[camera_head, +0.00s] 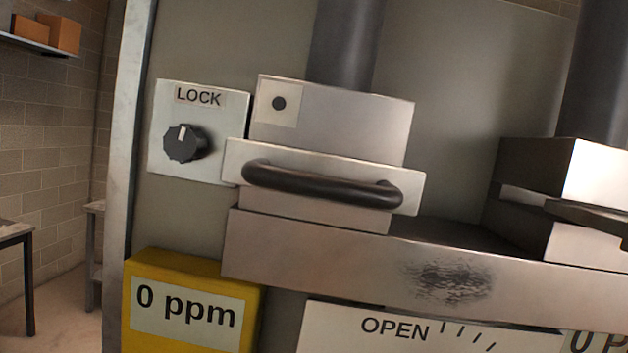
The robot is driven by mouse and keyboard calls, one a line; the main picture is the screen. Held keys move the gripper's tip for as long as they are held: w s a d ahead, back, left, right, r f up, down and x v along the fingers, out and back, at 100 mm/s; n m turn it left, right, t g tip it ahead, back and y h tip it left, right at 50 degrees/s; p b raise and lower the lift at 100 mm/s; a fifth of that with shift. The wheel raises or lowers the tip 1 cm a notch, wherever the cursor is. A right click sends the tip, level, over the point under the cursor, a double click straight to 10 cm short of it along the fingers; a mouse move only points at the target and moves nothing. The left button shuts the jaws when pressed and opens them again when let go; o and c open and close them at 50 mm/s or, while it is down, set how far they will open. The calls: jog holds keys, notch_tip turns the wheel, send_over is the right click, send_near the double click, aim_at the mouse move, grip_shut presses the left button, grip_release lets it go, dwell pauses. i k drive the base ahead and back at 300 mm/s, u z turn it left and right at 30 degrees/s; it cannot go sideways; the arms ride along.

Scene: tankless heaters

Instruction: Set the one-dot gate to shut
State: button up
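The one-dot gate is a grey metal box (345,120) under a dark vertical pipe. A pale label with one black dot (279,103) is at its upper left. A flat plate (300,163) with a black bar handle (322,186) juts from the box's front. To its left, a white panel marked LOCK (165,108) carries a dark round knob (184,143); the knob's white mark points roughly up. A white scale plate (345,330) reading OPEN with slanted ticks is cut off at the bottom. My gripper is not visible.
A metal ledge (330,255) with a dark smudge runs under the gate. A second metal box (545,165) with a pipe stands at right, partly cut off. A yellow box reading 0 ppm (140,275) is at lower left. A shelf with brown boxes (64,34) hangs at upper left.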

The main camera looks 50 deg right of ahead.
aim_at(323, 172)
jog(key=k, duration=1.1)
jog(key=z, duration=0.05)
jog(key=i, duration=0.55)
jog(key=z, duration=0.5)
